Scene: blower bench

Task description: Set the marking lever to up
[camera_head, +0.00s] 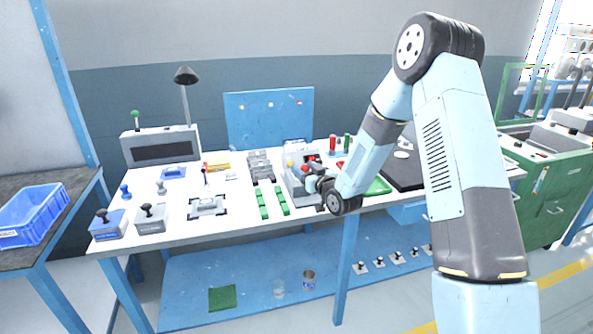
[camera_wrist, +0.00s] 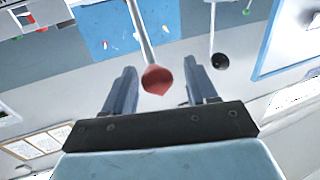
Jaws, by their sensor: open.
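A lever with a red knob (camera_wrist: 157,80) on a pale rod is in the wrist view, between the two spread fingers of my gripper (camera_wrist: 160,68). The picture is upside down there, so the rod runs from the knob towards the bench. I see no clear contact between the fingers and the knob. In the head view my gripper (camera_head: 312,177) reaches the grey machine (camera_head: 295,189) at the middle of the bench, and a red knob (camera_head: 305,168) shows at its tip. The gripper hides part of this machine. No lever label is readable, and its exact setting is hard to tell.
Another red-knobbed lever (camera_head: 205,169) stands farther left, behind a grey plate (camera_head: 207,207). Green blocks (camera_head: 263,204) lie left of the machine. A lamp (camera_head: 186,76) stands behind the bench, by a grey box (camera_head: 160,146). Space above the bench's left half is mostly free.

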